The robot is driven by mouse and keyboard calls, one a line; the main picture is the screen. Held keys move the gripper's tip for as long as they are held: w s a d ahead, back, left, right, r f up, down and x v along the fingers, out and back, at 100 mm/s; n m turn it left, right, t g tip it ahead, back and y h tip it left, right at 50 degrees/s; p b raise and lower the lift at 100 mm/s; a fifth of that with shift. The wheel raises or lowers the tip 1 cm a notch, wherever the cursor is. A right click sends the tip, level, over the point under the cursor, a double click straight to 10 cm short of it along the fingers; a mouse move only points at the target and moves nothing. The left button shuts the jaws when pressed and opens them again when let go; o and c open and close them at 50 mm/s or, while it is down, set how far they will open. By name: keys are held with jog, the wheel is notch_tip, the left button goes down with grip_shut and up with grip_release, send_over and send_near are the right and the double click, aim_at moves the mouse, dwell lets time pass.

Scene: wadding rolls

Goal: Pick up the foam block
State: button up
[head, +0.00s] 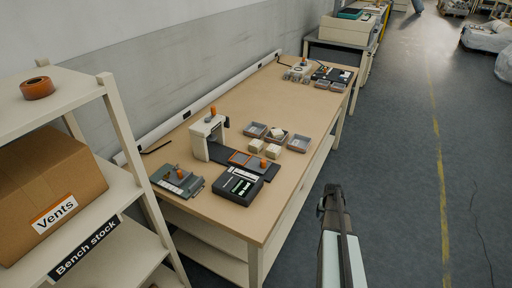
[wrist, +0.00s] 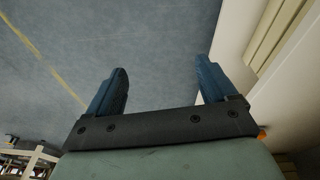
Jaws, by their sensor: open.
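Pale cream blocks that look like foam stand on the bench in the head view. One block (head: 272,151) and another block (head: 255,146) sit in front of the grey trays, and a third pale block (head: 278,133) lies in the middle tray. I cannot tell which one is meant. My gripper (head: 334,190) is off the bench's right side, above the floor and apart from the blocks. In the wrist view my gripper (wrist: 162,65) has its two blue fingers wide apart with nothing between them. No block can be made out there.
The wooden bench (head: 236,105) also holds grey trays (head: 299,142), a white press-like device (head: 207,137), a dark box with a display (head: 238,187) and a grey fixture (head: 177,181). A shelf rack with a cardboard box (head: 48,190) stands left. The bench middle beyond the trays is clear.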

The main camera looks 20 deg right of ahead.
jog(key=w+d+r+m+t, duration=0.1)
jog(key=w+d+r, duration=0.4)
jog(key=r, duration=0.3)
jog(key=w+d+r+t, duration=0.1)
jog(key=w+d+r, duration=0.3)
jog(key=d+r, duration=0.25)
jog(key=w+a+r+n+t, duration=0.1)
jog(key=w+a+r, duration=0.1)
jog(key=w+r, duration=0.35)
jog(key=w+a+r+t+y, duration=0.1)
jog(key=w+r, duration=0.1)
jog(key=r, duration=0.7)
jog(key=w+a+r+n+t, duration=0.15)
jog(key=w+r, duration=0.25)
jog(key=r, duration=0.4)
jog(key=w+a+r+n+y, duration=0.1)
jog(key=w+a+r+n, duration=0.15)
jog(key=a+r, duration=0.45)
jog(key=n+g, duration=0.7)
jog(key=n, duration=0.5)
send_over(256, 142)
jog(key=f, duration=0.8)
jog(key=shift+s+a, duration=0.15)
jog(key=shift+a, duration=0.1)
jog(key=shift+d+f, duration=0.15)
jog(key=shift+f, duration=1.25)
jog(key=shift+d+f, duration=0.1)
jog(key=shift+f, duration=1.25)
jog(key=c, duration=1)
